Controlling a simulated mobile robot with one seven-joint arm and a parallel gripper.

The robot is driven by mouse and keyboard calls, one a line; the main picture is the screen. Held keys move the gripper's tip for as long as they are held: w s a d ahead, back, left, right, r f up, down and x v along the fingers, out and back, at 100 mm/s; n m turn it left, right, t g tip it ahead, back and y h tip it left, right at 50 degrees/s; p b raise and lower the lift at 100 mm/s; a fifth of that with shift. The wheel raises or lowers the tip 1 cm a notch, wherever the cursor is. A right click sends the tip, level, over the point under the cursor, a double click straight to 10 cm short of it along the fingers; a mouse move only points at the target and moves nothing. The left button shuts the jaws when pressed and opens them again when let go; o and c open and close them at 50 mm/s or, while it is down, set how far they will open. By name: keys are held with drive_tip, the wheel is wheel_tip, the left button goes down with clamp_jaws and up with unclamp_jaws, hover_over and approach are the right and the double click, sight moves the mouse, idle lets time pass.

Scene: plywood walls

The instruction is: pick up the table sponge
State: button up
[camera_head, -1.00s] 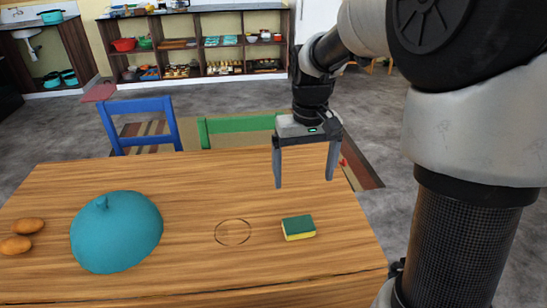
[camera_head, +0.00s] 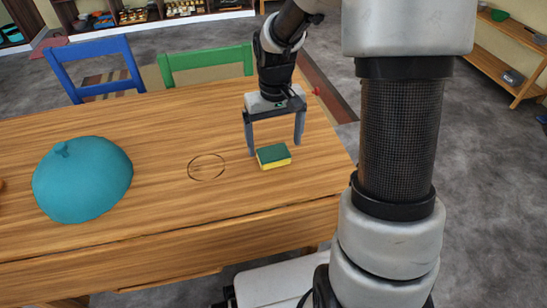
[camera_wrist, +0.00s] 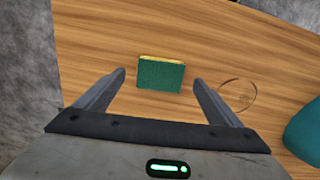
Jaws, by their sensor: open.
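The sponge (camera_head: 273,156) is a small block with a dark green top and a yellow lower layer. It lies flat on the wooden table (camera_head: 120,240) near the right end. My gripper (camera_head: 276,148) is open, pointing down, just above and behind the sponge in the head view. In the wrist view the sponge (camera_wrist: 161,74) shows between and a little beyond the two open fingertips (camera_wrist: 160,76). The fingers hold nothing, and I see no contact with the sponge.
A teal dome-shaped item (camera_head: 82,180) stands on the table's left part. A thin ring (camera_head: 206,168) lies left of the sponge. A blue chair (camera_head: 95,70) and a green chair (camera_head: 205,62) stand behind the table. The table around the sponge is mostly clear.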

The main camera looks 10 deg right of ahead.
sight(275, 154)
wheel_tip(275, 154, down, 4)
drive_tip(key=shift+s+b, duration=0.15)
drive_tip(key=shift+b, duration=0.4)
drive_tip(key=shift+r, duration=0.1)
drive_tip(key=c, duration=1.1)
wheel_tip(275, 154, up, 10)
drive_tip(key=p, duration=0.3)
drive_tip(key=shift+o, duration=0.9)
drive_tip(key=shift+a, duration=0.1)
drive_tip(key=shift+c, duration=0.6)
